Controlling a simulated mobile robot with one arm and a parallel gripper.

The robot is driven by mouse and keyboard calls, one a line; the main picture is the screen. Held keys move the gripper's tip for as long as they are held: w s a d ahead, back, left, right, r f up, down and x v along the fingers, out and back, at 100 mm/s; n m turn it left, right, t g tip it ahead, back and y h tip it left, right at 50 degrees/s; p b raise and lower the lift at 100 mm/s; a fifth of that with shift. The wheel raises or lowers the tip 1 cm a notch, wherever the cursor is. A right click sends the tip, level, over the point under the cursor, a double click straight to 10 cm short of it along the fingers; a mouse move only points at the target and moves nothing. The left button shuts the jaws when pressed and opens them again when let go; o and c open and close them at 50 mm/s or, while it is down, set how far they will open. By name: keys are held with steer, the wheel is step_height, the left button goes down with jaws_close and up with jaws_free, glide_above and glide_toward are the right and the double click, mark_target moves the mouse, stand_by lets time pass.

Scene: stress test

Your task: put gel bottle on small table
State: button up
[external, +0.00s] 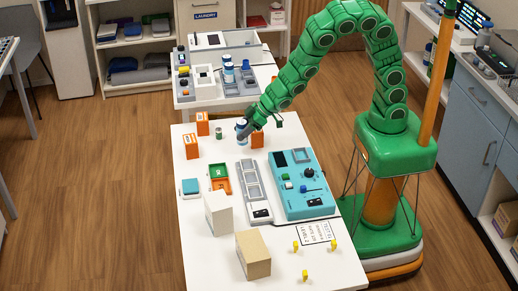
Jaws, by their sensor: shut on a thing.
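My gripper (247,133) is at the far end of the near white table (190,222). It is shut on a small white and blue bottle (241,123), which looks like the gel bottle. The gripper partly hides the bottle, and I cannot tell whether its base touches the table top. A smaller white table (184,104) stands just behind the near one. Blue-and-white bottles (228,73) stand on it among grey and white trays. I cannot tell for certain which table is the small table.
Orange boxes (191,147) and a small green can (219,133) stand near the gripper. A teal control panel (304,186), a grey tray (253,190), a white box (218,213) and a tan box (253,255) fill the near table. The left floor is clear.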

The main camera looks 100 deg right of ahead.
steer(key=d+r+m+g+h, duration=0.1)
steer(key=d+r+m+h, duration=0.3)
steer(key=d, duration=1.2)
steer(key=d+r+m+g+h, duration=0.1)
steer(key=d+r+m, duration=0.2)
steer(key=d+r, duration=0.85)
steer(key=shift+s+d+f, duration=0.1)
steer(key=shift+d+f, duration=0.65)
steer(key=shift+f, duration=1.2)
steer(key=shift+s+d+f, duration=0.15)
steer(key=shift+d+f, duration=0.55)
steer(key=shift+f, duration=1.2)
steer(key=shift+s+d+f, duration=0.1)
steer(key=shift+d+f, duration=0.65)
steer(key=shift+f, duration=1.2)
steer(key=shift+f, duration=0.3)
steer(key=o, duration=1.3)
steer(key=shift+s+r, duration=0.1)
steer(key=shift+r, duration=0.05)
